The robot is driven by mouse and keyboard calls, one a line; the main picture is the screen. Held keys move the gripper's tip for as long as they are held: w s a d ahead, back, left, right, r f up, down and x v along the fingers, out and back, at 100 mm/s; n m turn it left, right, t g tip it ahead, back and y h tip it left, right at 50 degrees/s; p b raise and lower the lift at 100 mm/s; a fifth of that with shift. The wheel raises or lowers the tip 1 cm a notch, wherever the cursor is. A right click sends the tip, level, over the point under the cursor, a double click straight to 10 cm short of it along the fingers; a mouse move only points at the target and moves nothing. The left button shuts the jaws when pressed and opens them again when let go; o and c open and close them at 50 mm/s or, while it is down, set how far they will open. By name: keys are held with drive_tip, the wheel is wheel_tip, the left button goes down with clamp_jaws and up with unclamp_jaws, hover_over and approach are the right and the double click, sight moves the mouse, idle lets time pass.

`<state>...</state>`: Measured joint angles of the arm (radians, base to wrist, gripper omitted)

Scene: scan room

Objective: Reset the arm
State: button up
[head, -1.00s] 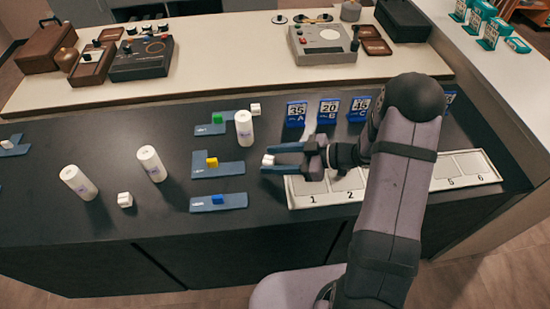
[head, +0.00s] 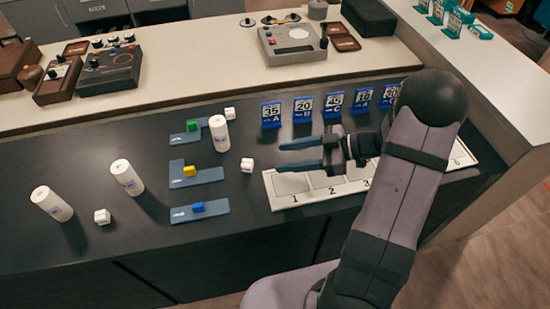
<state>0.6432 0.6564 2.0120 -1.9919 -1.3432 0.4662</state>
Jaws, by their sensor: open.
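My gripper (head: 281,157) is open and empty in the head view. Its two blue-grey fingers point left, over or near the left end of a white numbered tray (head: 268,183). A white cube (head: 247,165) rests on the dark counter (head: 150,245), just left of the fingertips and apart from them. My arm reaches in from the lower right and hides part of the tray.
Three white cylinders stand on the counter, one (head: 219,134) near the gripper. Blue-grey plates hold a green block (head: 192,125), a yellow block (head: 190,172) and a blue block (head: 198,207). Several blue number signs (head: 303,110) stand behind the gripper. The front counter strip is clear.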

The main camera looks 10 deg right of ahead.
drive_tip(key=shift+s+d+r, duration=0.25)
drive_tip(key=shift+d, duration=0.3)
drive_tip(key=w+t+h, duration=0.1)
drive_tip(key=w, duration=0.1)
drive_tip(key=w+r+m+t+h+p, duration=0.1)
drive_tip(key=w, duration=0.1)
drive_tip(key=w+t+h, duration=0.1)
drive_tip(key=w, duration=0.1)
drive_tip(key=shift+w+d+r+m, duration=0.25)
drive_tip(key=shift+d+r+m, duration=0.05)
drive_tip(key=shift+d+r, duration=0.1)
drive_tip(key=w+d+r+m+t+h+p, duration=0.15)
drive_tip(key=d+r+m+h+p, duration=0.35)
drive_tip(key=h, duration=0.5)
drive_tip(key=s+a+m+g+p, duration=0.1)
drive_tip(key=s+a+m+g, duration=0.2)
drive_tip(key=s, duration=0.9)
drive_tip(key=s+a+f+m+g+p, duration=0.1)
drive_tip(key=s+a+m+g, duration=0.3)
drive_tip(key=s, duration=0.8)
drive_tip(key=shift+a+f+g, duration=0.3)
drive_tip(key=shift+a+g, duration=0.15)
drive_tip(key=shift+g, duration=0.7)
drive_tip(key=shift+c, duration=0.3)
